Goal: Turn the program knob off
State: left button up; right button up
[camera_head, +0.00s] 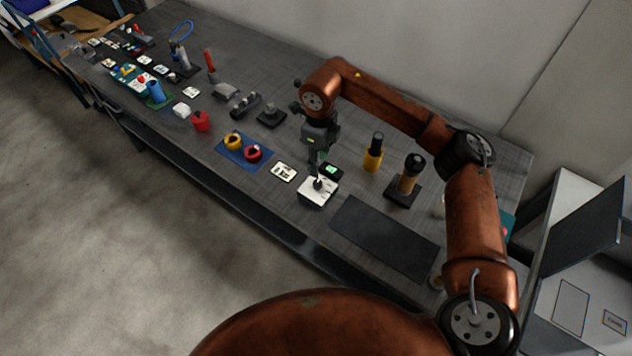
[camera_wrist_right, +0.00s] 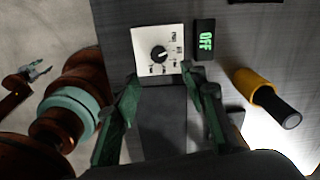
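The program knob (camera_wrist_right: 159,54) is a black round knob on a white square panel (camera_wrist_right: 143,38) with printed marks around it. In the head view the panel (camera_head: 312,195) sits on a low box on the table. A small black display (camera_wrist_right: 205,40) right of the panel reads OFF in green. My right gripper (camera_wrist_right: 160,76) has its fingers apart with nothing between the tips; they point at the panel's near edge. In the head view the right gripper (camera_head: 316,166) hangs over the knob; contact cannot be told. A small gripper, likely my left (camera_wrist_right: 39,71), shows at the wrist view's left edge.
A yellow-and-black bottle (camera_head: 373,155) and a tan-handled tool on a black base (camera_head: 408,178) stand right of the panel. A dark mat (camera_head: 380,235) lies in front. A printed card (camera_head: 284,171) and blue mat (camera_head: 231,153) lie left. Several small objects fill the far left.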

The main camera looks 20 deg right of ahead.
aim_at(318, 183)
notch_tip(318, 183, down, 3)
jog(key=shift+w+r+b, duration=0.1)
jog(key=shift+w+b, duration=0.05)
jog(key=shift+b, duration=0.5)
jog(key=shift+f, duration=0.2)
pick_arm(q)
jog(key=f, duration=0.1)
jog(key=s+f+b, duration=0.1)
jog(key=f, duration=0.1)
jog(key=shift+s, duration=0.1)
pick_arm(e)
notch_tip(318, 183, down, 7)
jog(key=shift+f, duration=0.15)
pick_arm(q)
jog(key=shift+r, duration=0.1)
pick_arm(e)
grip_shut()
